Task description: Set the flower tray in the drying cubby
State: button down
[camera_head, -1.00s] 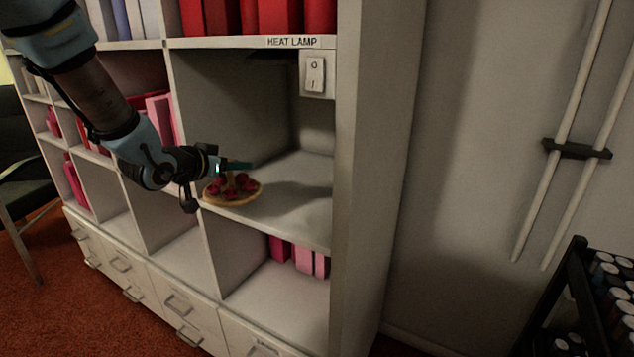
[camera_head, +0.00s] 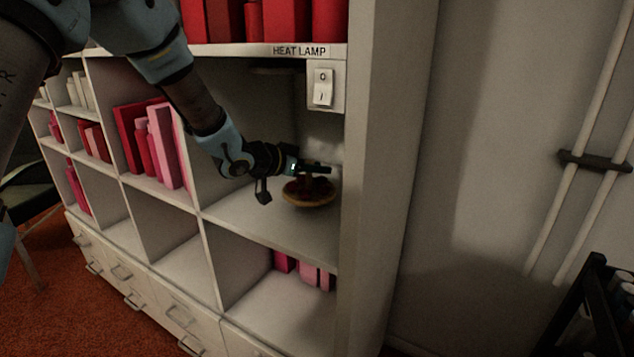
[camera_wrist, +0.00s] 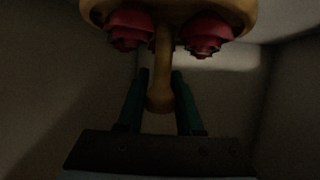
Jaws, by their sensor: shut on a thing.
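The flower tray (camera_head: 308,200) is a round tan tray with red flowers and a central upright handle. It is inside the cubby (camera_head: 262,222) under the "HEAT LAMP" label, toward the right side. My gripper (camera_head: 312,169) is shut on the tray's handle from above and left. In the wrist view, the two green fingers (camera_wrist: 160,104) stand on either side of the tan handle, and the tray (camera_wrist: 228,12) with red flowers shows at the top. I cannot tell whether the tray's underside touches the cubby floor.
Red and pink books (camera_head: 150,142) fill the cubby to the left. The shelf's side wall (camera_head: 385,180) bounds the right. The cubby floor left of the tray is clear.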

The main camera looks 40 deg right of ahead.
aim_at(311, 179)
jog(key=shift+f, duration=1.8)
jog(key=shift+f, duration=0.2)
jog(key=c, duration=0.6)
grip_release()
jog(key=shift+o, duration=0.2)
jog(key=shift+r, duration=0.1)
jog(key=shift+r, duration=0.2)
jog(key=v, duration=1.2)
jog(key=shift+b, duration=0.35)
jog(key=shift+a+f, duration=0.1)
jog(key=shift+f, duration=0.05)
